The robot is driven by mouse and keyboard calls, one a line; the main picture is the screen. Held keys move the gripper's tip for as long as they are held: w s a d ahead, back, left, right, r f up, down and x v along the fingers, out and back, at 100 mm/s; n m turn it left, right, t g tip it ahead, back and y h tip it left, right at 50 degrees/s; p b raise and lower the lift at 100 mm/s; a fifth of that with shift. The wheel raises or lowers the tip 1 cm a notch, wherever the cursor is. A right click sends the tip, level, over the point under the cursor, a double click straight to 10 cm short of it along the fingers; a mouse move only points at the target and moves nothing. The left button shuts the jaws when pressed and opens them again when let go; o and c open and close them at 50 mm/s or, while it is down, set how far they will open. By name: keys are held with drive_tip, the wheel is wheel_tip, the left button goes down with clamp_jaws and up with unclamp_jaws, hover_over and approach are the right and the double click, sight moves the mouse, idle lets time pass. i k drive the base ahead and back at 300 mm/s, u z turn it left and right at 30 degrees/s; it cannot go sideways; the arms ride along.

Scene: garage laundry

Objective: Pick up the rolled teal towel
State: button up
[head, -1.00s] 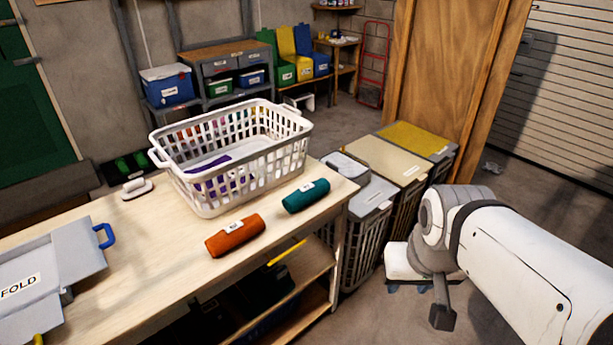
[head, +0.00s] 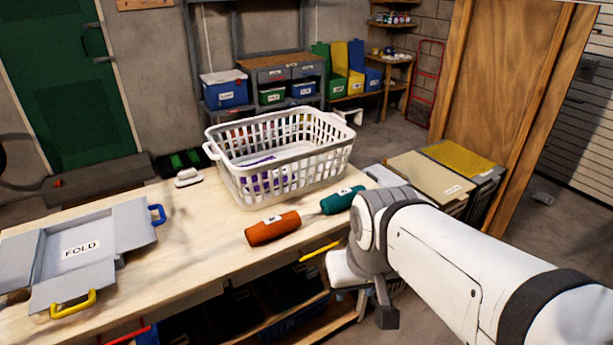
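The rolled teal towel (head: 342,200) lies on the wooden workbench, near its right end, with a white label on top. My arm's wrist is just right of it in the picture and borders or slightly covers its right end. My gripper (head: 347,272) shows only in part, as a pale block below the wrist, in front of the bench's right end. It is apart from the towel. Its fingers are mostly hidden or too small to make out. A rolled orange towel (head: 272,229) lies to the left of the teal one, close to it.
A white laundry basket (head: 283,190) stands just behind the towels. A grey folding board (head: 80,255) and a small white brush (head: 188,177) are on the bench (head: 190,255) further left. Lidded hampers (head: 430,172) stand right of the bench. Bare benchtop lies left of the orange towel.

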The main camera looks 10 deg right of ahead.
sight(342, 198)
drive_tip(key=z, duration=0.05)
drive_tip(key=i, duration=1)
drive_tip(key=u, duration=0.1)
